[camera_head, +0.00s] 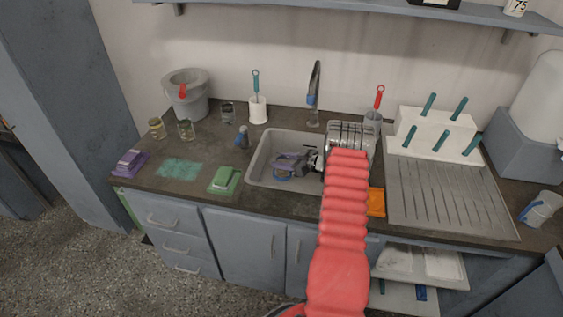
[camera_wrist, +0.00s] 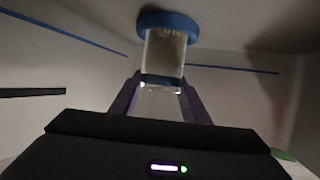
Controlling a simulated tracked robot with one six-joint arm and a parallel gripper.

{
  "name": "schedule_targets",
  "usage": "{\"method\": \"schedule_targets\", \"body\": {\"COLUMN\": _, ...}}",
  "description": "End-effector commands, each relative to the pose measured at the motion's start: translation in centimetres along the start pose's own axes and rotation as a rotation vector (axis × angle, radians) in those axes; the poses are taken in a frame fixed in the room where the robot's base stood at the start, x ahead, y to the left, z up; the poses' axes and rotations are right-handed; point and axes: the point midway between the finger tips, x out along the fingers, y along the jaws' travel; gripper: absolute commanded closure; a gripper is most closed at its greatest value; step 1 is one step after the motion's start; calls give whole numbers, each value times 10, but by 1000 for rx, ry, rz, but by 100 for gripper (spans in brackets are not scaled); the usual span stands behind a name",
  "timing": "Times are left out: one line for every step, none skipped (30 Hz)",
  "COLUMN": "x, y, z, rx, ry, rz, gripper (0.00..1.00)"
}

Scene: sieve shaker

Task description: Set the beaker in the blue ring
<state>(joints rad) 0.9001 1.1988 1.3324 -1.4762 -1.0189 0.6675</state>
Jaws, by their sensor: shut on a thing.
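My gripper (camera_head: 290,161) is low over the sink in the head view. In the wrist view its dark fingers (camera_wrist: 160,102) are shut on the clear glass beaker (camera_wrist: 165,55), which has a dark blue band near the fingers. The blue ring (camera_wrist: 168,20) shows at the beaker's far end, at the top of the wrist view. Part of the blue ring (camera_head: 282,177) also shows in the sink, below the gripper, in the head view. The beaker overlaps the ring in the wrist view; I cannot tell whether it is seated inside. The gripper hides the beaker in the head view.
The grey sink (camera_head: 258,170) surrounds the gripper, with walls close by. The tap (camera_head: 314,95) stands behind it.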

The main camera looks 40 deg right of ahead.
Motion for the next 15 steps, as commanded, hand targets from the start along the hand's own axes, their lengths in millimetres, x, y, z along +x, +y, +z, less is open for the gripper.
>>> {"method": "schedule_targets", "body": {"x": 0, "y": 0, "z": 0, "rx": 0, "ry": 0, "rz": 0, "gripper": 84}}
{"method": "schedule_targets", "body": {"x": 0, "y": 0, "z": 0, "rx": 0, "ry": 0, "rz": 0, "gripper": 84}}
{"method": "schedule_targets", "body": {"x": 0, "y": 0, "z": 0, "rx": 0, "ry": 0, "rz": 0, "gripper": 84}}
{"method": "schedule_targets", "body": {"x": 0, "y": 0, "z": 1, "rx": 0, "ry": 0, "rz": 0, "gripper": 84}}
{"method": "schedule_targets", "body": {"x": 1, "y": 0, "z": 1, "rx": 0, "ry": 0, "rz": 0, "gripper": 84}}
{"method": "schedule_targets", "body": {"x": 1, "y": 0, "z": 2, "rx": 0, "ry": 0, "rz": 0, "gripper": 84}}
{"method": "schedule_targets", "body": {"x": 1, "y": 0, "z": 2, "rx": 0, "ry": 0, "rz": 0, "gripper": 57}}
{"method": "schedule_targets", "body": {"x": 1, "y": 0, "z": 2, "rx": 0, "ry": 0, "rz": 0, "gripper": 54}}
{"method": "schedule_targets", "body": {"x": 1, "y": 0, "z": 2, "rx": 0, "ry": 0, "rz": 0, "gripper": 52}}
{"method": "schedule_targets", "body": {"x": 1, "y": 0, "z": 2, "rx": 0, "ry": 0, "rz": 0, "gripper": 50}}
{"method": "schedule_targets", "body": {"x": 1, "y": 0, "z": 2, "rx": 0, "ry": 0, "rz": 0, "gripper": 47}}
{"method": "schedule_targets", "body": {"x": 1, "y": 0, "z": 2, "rx": 0, "ry": 0, "rz": 0, "gripper": 45}}
{"method": "schedule_targets", "body": {"x": 1, "y": 0, "z": 2, "rx": 0, "ry": 0, "rz": 0, "gripper": 43}}
{"method": "schedule_targets", "body": {"x": 1, "y": 0, "z": 2, "rx": 0, "ry": 0, "rz": 0, "gripper": 40}}
{"method": "schedule_targets", "body": {"x": 1, "y": 0, "z": 2, "rx": 0, "ry": 0, "rz": 0, "gripper": 39}}
